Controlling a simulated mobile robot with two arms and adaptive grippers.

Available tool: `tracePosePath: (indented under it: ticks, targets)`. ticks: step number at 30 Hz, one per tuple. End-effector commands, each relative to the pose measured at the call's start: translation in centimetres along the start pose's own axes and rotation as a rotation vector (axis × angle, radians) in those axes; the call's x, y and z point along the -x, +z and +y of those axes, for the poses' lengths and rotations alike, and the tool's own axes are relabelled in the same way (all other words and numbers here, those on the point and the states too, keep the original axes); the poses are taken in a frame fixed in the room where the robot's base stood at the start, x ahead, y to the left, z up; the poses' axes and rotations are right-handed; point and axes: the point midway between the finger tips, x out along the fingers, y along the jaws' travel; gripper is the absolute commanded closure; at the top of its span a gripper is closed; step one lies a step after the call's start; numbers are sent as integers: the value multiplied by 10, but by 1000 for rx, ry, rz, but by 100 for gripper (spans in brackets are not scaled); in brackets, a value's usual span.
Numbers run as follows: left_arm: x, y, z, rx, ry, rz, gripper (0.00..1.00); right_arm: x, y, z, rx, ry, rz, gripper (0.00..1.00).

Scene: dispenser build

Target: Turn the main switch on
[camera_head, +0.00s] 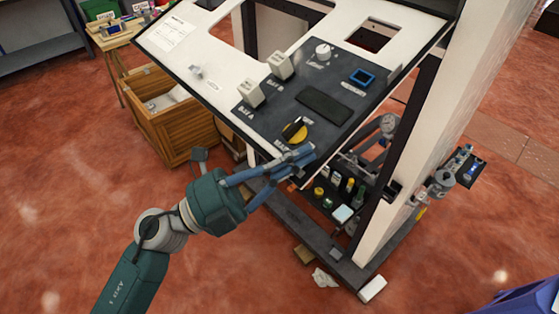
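The main switch (294,131) is a yellow and black rotary knob on the dark face of the slanted white control panel, near its lower edge. I cannot read its position. My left gripper (308,157) is just below the knob at the panel's lower edge, apart from the knob in the picture. Its blue-grey fingers point right and come together at the tips, with nothing seen between them.
A wooden crate (172,128) stands left on the red floor.

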Motion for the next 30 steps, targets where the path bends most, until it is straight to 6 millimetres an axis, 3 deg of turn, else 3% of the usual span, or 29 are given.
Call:
tracePosePath:
  ticks: [7,30]
  targets:
    - [10,25,1,0,1,-2,100,5,0,0,0,0,0,30]
    - [14,28,2,-5,4,40,100,-2,0,1,1,1,-1,30]
